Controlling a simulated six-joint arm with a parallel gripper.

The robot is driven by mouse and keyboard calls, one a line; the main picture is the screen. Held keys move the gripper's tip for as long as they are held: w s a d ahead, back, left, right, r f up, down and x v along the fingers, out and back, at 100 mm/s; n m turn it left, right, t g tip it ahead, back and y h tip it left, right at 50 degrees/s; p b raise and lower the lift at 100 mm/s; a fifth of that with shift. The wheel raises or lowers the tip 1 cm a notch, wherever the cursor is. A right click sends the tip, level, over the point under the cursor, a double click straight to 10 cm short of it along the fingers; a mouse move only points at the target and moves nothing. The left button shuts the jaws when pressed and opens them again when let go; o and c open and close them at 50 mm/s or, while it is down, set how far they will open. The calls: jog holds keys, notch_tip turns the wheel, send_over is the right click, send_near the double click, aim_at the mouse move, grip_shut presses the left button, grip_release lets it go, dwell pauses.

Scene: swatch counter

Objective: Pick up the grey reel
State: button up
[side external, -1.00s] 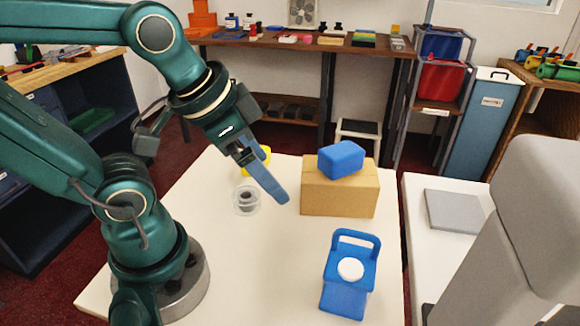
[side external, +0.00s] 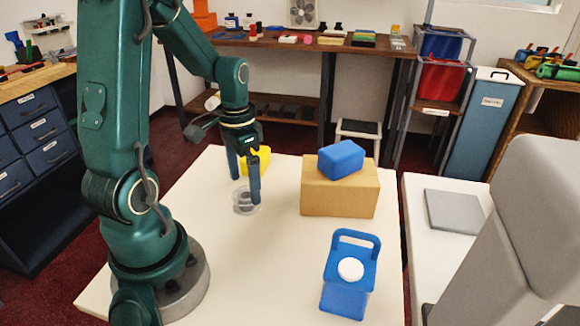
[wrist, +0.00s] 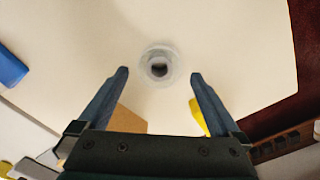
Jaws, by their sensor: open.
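The grey reel (side external: 244,208), pale with see-through rims and a dark centre, stands on the white table, partly behind a finger of my gripper (side external: 244,190). In the wrist view the reel (wrist: 159,65) lies midway between the fingertips of my gripper (wrist: 160,73), seen end-on. My gripper points down and is open and empty. The side view shows its fingers at the reel; I cannot tell how far above the table the tips are.
A yellow object (side external: 262,158) stands just behind the gripper. To the right is a cardboard box (side external: 340,197) with a blue block (side external: 341,159) on top. A blue handled holder with a white disc (side external: 350,269) stands at front right. The front middle of the white table (side external: 250,275) is clear.

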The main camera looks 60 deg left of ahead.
aim_at(246, 191)
jog(key=shift+f, duration=1.65)
jog(key=c, duration=1.2)
jog(key=shift+r, duration=0.1)
